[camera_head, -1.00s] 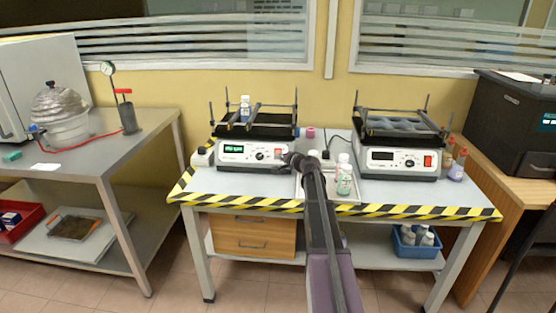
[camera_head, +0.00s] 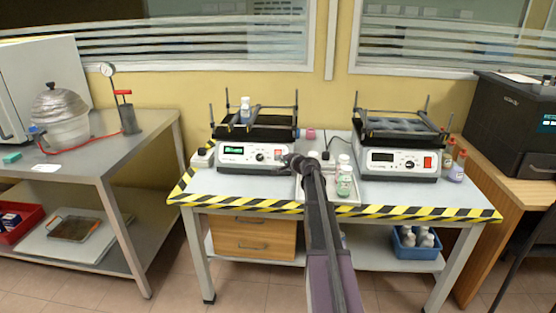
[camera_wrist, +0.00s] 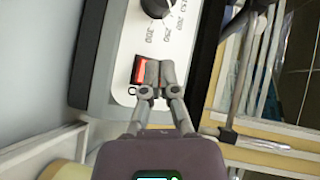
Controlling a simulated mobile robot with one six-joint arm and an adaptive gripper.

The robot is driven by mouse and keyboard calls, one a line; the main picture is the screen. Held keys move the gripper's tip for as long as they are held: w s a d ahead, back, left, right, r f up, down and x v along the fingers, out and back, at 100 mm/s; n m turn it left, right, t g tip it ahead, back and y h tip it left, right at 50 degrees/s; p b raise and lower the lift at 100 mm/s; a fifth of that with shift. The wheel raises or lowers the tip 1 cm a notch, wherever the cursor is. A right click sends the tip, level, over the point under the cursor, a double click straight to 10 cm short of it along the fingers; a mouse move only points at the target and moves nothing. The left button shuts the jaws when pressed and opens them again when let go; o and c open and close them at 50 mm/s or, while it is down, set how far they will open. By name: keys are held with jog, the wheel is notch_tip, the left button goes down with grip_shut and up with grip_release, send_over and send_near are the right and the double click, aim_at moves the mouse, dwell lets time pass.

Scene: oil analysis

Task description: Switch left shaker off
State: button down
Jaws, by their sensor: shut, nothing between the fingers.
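The left shaker (camera_head: 236,155) is a white unit with a black top platform, a green-lit display, a dark knob and a red rocker switch. The switch (camera_wrist: 138,70) shows in the wrist view, partly covered by my fingers. My gripper (camera_wrist: 153,72) is shut and empty, its fingertips over the right part of the switch; I cannot tell if they press it. In the head view my gripper (camera_head: 286,158) is at the right end of the shaker's front panel. The knob (camera_wrist: 156,6) is above the fingers in the wrist view. The switch's position is unclear.
The right shaker (camera_head: 400,164) stands on the same table (camera_head: 240,187), which has black-yellow edging. A tray with bottles (camera_head: 344,180) stands between the shakers, close to my arm. The table's front left is clear.

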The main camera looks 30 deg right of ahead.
jog(key=shift+w, duration=0.1)
dwell(0.3)
jog(key=shift+w+d+f, duration=0.2)
jog(key=shift+f, duration=0.05)
jog(key=shift+w+d+f+b, duration=0.15)
jog(key=shift+w+b, duration=0.05)
jog(key=shift+b, duration=0.2)
dwell(0.8)
jog(key=shift+s, duration=0.1)
jog(key=shift+s+a+r+p, duration=0.35)
jog(key=shift+s+r+p, duration=0.05)
jog(key=shift+r, duration=0.05)
dwell(0.7)
jog(key=s+a+r+p, duration=0.2)
jog(key=s+p, duration=0.1)
jog(key=shift+s+a+r, duration=0.15)
jog(key=shift+s+r, duration=0.05)
jog(key=shift+r, duration=0.2)
dwell(0.6)
